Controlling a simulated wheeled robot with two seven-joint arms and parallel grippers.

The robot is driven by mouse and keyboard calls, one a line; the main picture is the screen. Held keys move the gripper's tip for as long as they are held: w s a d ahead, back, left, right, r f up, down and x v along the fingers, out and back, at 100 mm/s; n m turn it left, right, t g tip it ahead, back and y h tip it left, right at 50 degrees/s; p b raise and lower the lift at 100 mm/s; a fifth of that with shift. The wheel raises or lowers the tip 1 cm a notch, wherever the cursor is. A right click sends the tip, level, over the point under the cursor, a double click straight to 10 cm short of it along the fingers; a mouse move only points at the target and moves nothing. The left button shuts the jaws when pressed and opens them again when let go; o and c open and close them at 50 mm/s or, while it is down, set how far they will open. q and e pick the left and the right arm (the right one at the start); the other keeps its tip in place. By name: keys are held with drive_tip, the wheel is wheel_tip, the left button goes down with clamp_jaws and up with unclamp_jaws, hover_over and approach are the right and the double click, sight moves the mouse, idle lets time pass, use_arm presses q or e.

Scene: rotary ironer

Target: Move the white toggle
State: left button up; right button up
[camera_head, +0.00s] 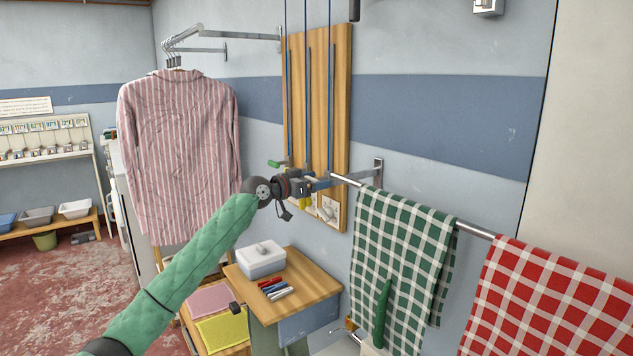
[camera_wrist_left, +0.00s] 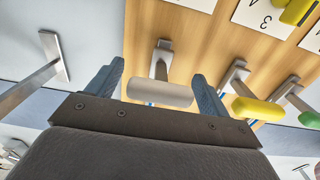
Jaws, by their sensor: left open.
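The white toggle (camera_wrist_left: 160,93) shows in the left wrist view as a pale bar on a metal stem, fixed to a wooden board (camera_wrist_left: 185,30). My left gripper (camera_wrist_left: 158,75) is open, with one blue finger on each side of the toggle. Gaps show beside the toggle, and I see no grip on it. In the head view, my left gripper (camera_head: 318,184) is in front of the lower part of the wooden board (camera_head: 340,90) and hides the toggle from clear sight. My right gripper is not in view.
Yellow (camera_wrist_left: 256,108) and green (camera_wrist_left: 300,118) toggles sit beside the white one. A towel rail (camera_head: 470,230) with green (camera_head: 400,250) and red (camera_head: 555,300) checked cloths is close right of the gripper. A small table (camera_head: 315,288) with pens stands below.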

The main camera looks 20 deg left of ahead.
use_arm(q)
drive_tip(key=b+v, duration=0.1)
drive_tip(key=v, duration=0.6)
drive_tip(key=shift+s+a+b, duration=0.2)
drive_tip(key=shift+b, duration=0.2)
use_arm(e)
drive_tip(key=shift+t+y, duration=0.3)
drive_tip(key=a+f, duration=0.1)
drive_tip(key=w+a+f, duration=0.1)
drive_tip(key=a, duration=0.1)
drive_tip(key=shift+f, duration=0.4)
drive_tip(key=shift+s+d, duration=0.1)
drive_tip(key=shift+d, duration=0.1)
